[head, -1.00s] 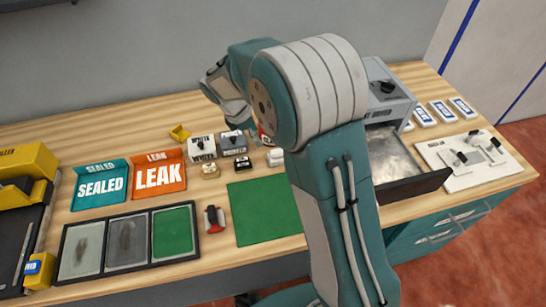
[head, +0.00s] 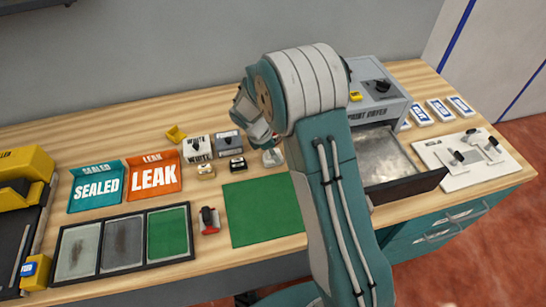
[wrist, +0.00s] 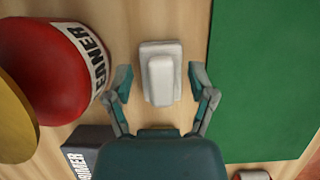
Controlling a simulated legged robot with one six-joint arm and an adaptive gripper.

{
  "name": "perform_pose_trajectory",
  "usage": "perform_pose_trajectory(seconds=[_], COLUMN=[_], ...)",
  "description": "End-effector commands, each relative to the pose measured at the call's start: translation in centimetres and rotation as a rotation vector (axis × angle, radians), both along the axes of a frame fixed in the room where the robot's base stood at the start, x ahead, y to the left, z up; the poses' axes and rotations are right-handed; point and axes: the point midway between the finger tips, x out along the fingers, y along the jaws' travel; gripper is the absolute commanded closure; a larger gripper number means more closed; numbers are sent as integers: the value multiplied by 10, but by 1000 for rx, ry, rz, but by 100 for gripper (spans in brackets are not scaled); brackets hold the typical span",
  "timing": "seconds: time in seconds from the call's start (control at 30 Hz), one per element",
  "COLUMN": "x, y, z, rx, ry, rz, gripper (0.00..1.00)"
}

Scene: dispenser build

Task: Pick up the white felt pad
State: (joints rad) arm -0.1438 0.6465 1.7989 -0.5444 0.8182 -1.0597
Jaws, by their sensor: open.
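The white felt pad (wrist: 160,80) is a small white block with a narrower raised grip on top. In the wrist view it lies on the wooden worktop between my fingers. My gripper (wrist: 160,84) is open, with one finger on each side of the pad and visible gaps to both. It is above the pad; the height is hard to judge. In the head view my gripper (head: 262,138) hangs over the worktop behind the green mat (head: 262,212), and my arm hides part of this area.
In the wrist view a red container (wrist: 55,70) stands close left of my gripper, with a dark labelled box (wrist: 85,145) below it. The head view shows a WHITE box (head: 197,148), a print dryer (head: 375,100) with an open tray (head: 420,185), and SEALED (head: 95,187) and LEAK (head: 153,176) trays.

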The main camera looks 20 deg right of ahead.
Motion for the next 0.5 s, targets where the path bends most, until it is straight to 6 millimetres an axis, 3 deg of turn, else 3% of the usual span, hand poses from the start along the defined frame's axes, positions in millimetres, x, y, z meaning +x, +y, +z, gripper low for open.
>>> perform_pose_trajectory(seconds=[0.17,0.27,0.3,0.4,0.5], x=[0,0,0,0,0], y=[3,3,3,3,3], z=[0,0,0,0,-1], rx=[-3,-3,-3,-2,-2], ry=[0,0,0,0,2], rz=[1,1,1,1,1], gripper=[29,69,86,100,100])
